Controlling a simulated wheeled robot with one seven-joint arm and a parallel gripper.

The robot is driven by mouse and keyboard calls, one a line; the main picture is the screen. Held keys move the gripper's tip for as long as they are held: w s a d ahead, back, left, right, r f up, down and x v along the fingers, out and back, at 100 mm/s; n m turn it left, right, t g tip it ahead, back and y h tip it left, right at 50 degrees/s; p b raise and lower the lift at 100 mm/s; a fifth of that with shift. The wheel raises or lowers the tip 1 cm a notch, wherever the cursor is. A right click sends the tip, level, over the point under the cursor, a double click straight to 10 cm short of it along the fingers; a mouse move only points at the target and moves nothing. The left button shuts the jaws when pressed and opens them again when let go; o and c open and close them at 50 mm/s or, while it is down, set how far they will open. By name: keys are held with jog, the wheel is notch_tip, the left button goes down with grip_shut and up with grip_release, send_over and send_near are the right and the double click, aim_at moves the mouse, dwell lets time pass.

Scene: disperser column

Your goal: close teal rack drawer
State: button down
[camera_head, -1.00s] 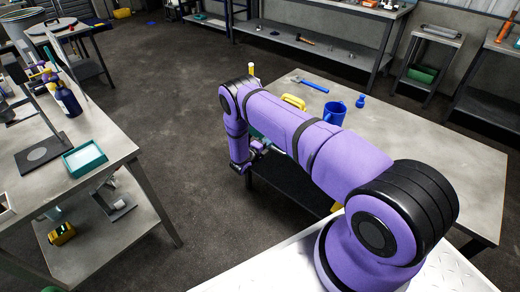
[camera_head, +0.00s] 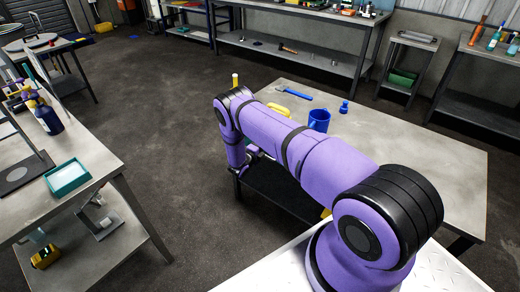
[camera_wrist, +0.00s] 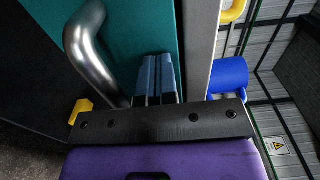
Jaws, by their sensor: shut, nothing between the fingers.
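The teal drawer front (camera_wrist: 130,40) fills the upper middle of the wrist view, with a curved metal handle (camera_wrist: 88,50) on its left part. My gripper (camera_wrist: 157,60) is shut and empty, its fingers pointing at the teal front to the right of the handle. The fingertips are at or very near that front; I cannot tell if they touch. In the head view my gripper (camera_head: 252,153) is low beside the left end of the grey table (camera_head: 420,160). There my arm hides the drawer, and how far it stands out cannot be seen.
On the table are a blue mug (camera_head: 319,121), a blue-handled tool (camera_head: 294,93), a small blue item (camera_head: 344,107) and a yellow item (camera_head: 279,109). A left bench (camera_head: 95,160) holds a teal tray (camera_head: 67,178). Open floor (camera_head: 170,100) lies between.

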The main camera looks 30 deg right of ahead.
jog(key=shift+r+x, duration=0.25)
jog(key=shift+x, duration=0.9)
